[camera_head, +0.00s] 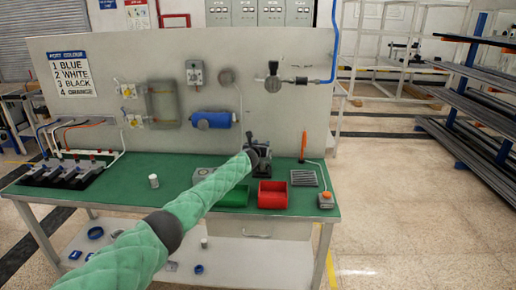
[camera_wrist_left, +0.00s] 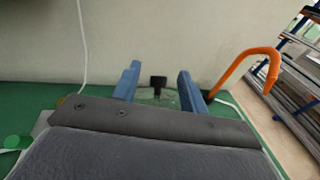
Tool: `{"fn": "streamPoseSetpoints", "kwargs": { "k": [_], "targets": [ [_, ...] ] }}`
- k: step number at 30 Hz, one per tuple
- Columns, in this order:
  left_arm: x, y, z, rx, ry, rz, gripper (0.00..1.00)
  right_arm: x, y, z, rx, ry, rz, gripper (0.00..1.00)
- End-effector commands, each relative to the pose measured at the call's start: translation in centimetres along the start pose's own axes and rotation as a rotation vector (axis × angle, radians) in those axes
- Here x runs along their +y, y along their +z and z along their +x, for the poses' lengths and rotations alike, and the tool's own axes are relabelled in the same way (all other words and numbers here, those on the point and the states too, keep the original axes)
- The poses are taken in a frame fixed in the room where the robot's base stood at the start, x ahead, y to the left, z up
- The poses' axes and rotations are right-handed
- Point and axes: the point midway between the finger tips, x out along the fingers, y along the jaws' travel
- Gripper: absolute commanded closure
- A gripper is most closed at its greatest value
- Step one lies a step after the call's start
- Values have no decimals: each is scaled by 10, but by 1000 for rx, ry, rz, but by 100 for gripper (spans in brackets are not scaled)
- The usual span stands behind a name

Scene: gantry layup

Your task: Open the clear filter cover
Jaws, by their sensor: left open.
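My left gripper (camera_head: 262,160) is over the back middle of the green bench, at the end of my green-sleeved arm. In the left wrist view, its two blue fingers (camera_wrist_left: 158,88) are apart with nothing clamped between them. A small black knob or tab (camera_wrist_left: 158,81) shows in the gap between the fingers. A see-through part (camera_wrist_left: 160,99), probably the clear filter cover, lies just below it. I cannot tell whether either finger touches it. In the head view my gripper hides most of this spot. My right gripper is not in view.
A red bin (camera_head: 272,195) and a green bin (camera_head: 233,197) stand in front of my gripper. An orange upright hook (camera_head: 304,145) stands to its right and shows close by in the wrist view (camera_wrist_left: 265,60). A grey panel (camera_head: 290,120) rises behind the bench.

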Motion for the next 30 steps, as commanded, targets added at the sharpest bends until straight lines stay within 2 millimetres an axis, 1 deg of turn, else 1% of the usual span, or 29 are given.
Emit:
{"fn": "streamPoseSetpoints", "kwargs": {
  "k": [3, 5, 12, 18, 24, 30],
  "targets": [
    [1, 0, -13, 2, -1, 2, 57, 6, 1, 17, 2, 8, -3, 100],
    [0, -1, -19, 3, -2, 2, 57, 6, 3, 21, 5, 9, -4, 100],
    [0, -2, -45, 2, -2, 1, 57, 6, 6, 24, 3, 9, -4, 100],
    [1, 0, -61, 1, -1, 0, 57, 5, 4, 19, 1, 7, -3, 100],
    [0, 0, -67, 1, -1, 0, 57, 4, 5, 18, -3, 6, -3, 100],
    [0, 0, -68, 1, -1, 0, 57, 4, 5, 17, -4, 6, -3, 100]
  ]
}}
